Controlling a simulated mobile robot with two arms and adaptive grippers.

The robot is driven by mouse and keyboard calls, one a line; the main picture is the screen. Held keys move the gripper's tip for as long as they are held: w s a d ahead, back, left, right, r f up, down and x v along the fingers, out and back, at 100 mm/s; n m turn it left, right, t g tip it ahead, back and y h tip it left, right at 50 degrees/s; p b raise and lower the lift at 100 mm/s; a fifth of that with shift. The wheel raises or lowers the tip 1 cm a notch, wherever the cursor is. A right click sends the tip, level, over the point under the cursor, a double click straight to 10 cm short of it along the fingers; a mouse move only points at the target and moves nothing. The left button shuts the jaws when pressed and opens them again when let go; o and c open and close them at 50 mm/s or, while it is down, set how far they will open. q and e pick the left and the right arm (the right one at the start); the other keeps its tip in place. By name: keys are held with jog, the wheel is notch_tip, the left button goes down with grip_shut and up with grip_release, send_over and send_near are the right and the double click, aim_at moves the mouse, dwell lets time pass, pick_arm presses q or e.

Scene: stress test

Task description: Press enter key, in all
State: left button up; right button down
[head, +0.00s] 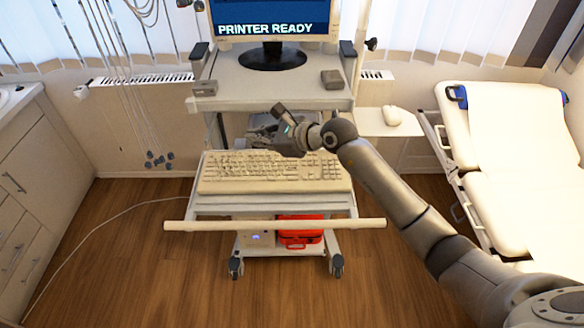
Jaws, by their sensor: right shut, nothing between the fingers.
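A cream keyboard (250,172) lies on the pull-out shelf of a medical cart, its keys facing up. The enter key is too small to make out. My right gripper (283,112) is shut and empty above the back edge of the keyboard, right of its middle. Its fingers point up and to the left, away from the keys. My right arm comes in from the lower right and hides a bit of the keyboard's back right part. A monitor (272,22) above reads "PRINTER READY". My left gripper is not in view.
The cart's upper shelf (300,97) is close behind my gripper. A white mouse (391,115) sits on a side tray at right. A cream handle bar (275,225) crosses in front. An examination bed (515,150) stands right; cables hang at left.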

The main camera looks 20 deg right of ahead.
jog(key=w+d+f+n+g+h, duration=0.1)
jog(key=w+d+f+h, duration=0.1)
jog(key=d, duration=0.6)
jog(key=f+h, duration=0.1)
jog(key=h, duration=0.1)
jog(key=shift+w+d+n+h, duration=0.2)
jog(key=shift+d+n+h, duration=0.1)
jog(key=shift+h, duration=0.1)
jog(key=shift+a+f, duration=0.1)
jog(key=b, duration=0.5)
send_over(290, 170)
notch_tip(290, 170, down, 8)
jog(key=shift+r, duration=0.1)
jog(key=shift+f, duration=0.4)
jog(key=shift+f+b, duration=0.4)
jog(key=shift+b, duration=0.25)
